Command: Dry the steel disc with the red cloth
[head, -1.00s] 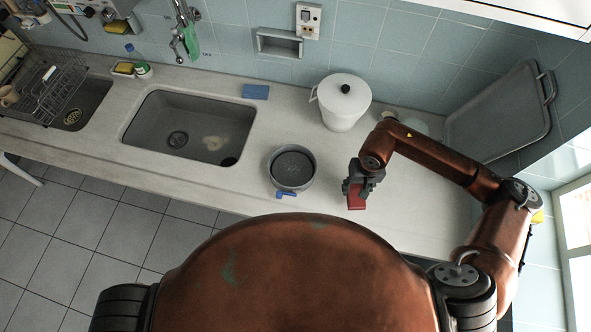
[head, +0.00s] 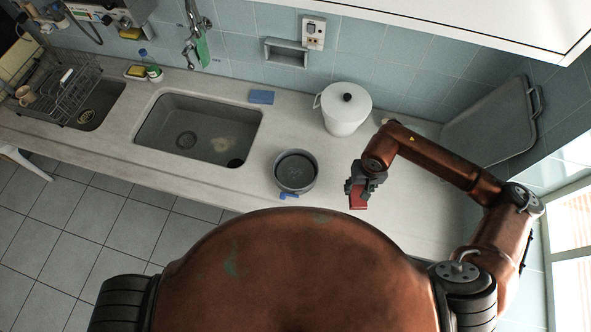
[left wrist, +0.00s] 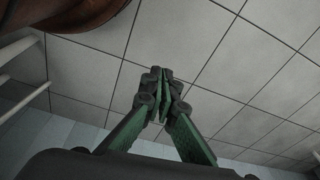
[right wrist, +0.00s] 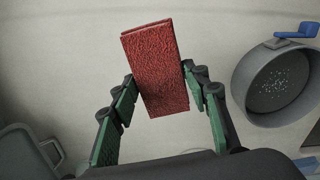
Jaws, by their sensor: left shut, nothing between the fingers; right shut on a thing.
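The red cloth (right wrist: 155,68) is a folded, textured block held between the fingers of my right gripper (head: 362,186). In the right wrist view the fingers (right wrist: 160,82) press its two sides, and it is above the pale counter. A round grey steel dish (head: 296,171) with a blue tab stands on the counter left of the right gripper, apart from it. In the right wrist view its dark round floor, the steel disc (right wrist: 274,84), carries small white specks like drops. My left gripper (left wrist: 163,80) is shut and empty over the tiled floor, outside the head view.
A white lidded pot (head: 345,112) stands behind the right gripper. A grey tray (head: 490,125) leans at the back right. Left of the dish are a sink (head: 200,130), a blue sponge (head: 261,97) and a dish rack (head: 70,92). The counter between cloth and dish is clear.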

